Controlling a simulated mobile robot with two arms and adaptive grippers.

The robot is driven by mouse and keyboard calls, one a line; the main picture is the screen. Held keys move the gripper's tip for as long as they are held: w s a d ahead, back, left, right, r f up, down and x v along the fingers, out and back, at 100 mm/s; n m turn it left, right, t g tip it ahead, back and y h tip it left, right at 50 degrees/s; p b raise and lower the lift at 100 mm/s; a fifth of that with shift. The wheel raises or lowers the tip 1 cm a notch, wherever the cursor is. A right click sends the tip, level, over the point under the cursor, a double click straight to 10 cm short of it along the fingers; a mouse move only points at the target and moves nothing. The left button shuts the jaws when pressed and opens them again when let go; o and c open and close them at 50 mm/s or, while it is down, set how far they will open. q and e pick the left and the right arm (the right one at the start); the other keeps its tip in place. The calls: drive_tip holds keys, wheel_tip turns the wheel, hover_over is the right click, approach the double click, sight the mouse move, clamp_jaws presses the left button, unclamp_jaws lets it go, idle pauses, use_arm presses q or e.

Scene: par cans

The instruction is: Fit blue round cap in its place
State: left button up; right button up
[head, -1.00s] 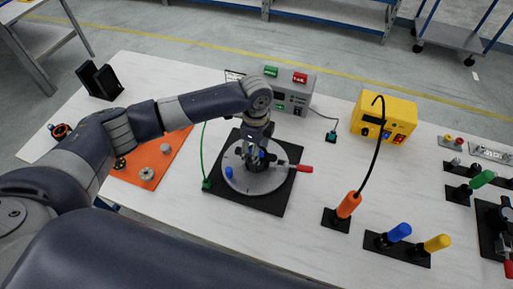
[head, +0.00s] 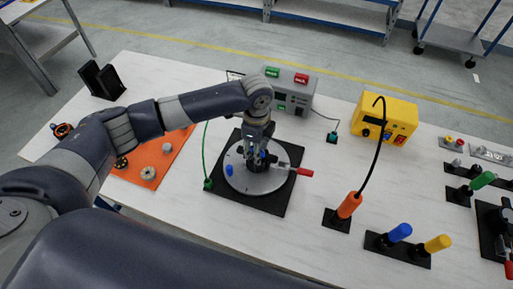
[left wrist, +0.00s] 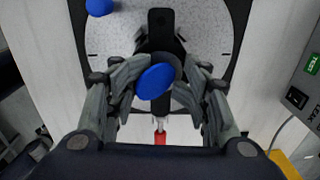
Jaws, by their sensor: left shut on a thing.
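A blue round cap (left wrist: 155,82) is between the fingers of my left gripper (left wrist: 157,88), which is shut on it. In the head view the left gripper (head: 256,160) points down over the middle of a grey round plate (head: 240,181). In the left wrist view the cap overlaps a dark round part on a black bar (left wrist: 160,30). I cannot tell whether the cap touches it. A second blue round piece (head: 229,170) stands on the plate's left side and also shows in the wrist view (left wrist: 99,7). My right gripper is not in view.
The plate lies on a black mat (head: 274,206), with a red handle (head: 305,172) sticking out to the right. A grey box with green and red labels (head: 291,91) stands behind. An orange mat (head: 150,177) lies left; an orange-handled tool (head: 349,205) stands right.

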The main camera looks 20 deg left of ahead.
use_arm(q)
drive_tip(key=shift+s+f, duration=0.2)
drive_tip(key=shift+f, duration=0.15)
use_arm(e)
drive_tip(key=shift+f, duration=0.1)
use_arm(q)
drive_tip(key=o, duration=0.8)
drive_tip(key=shift+o, duration=0.8)
drive_tip(key=shift+w+f, duration=0.1)
drive_tip(key=shift+w, duration=0.3)
drive_tip(key=shift+r, duration=0.3)
wheel_tip(320, 180, up, 12)
drive_tip(key=shift+f, duration=0.2)
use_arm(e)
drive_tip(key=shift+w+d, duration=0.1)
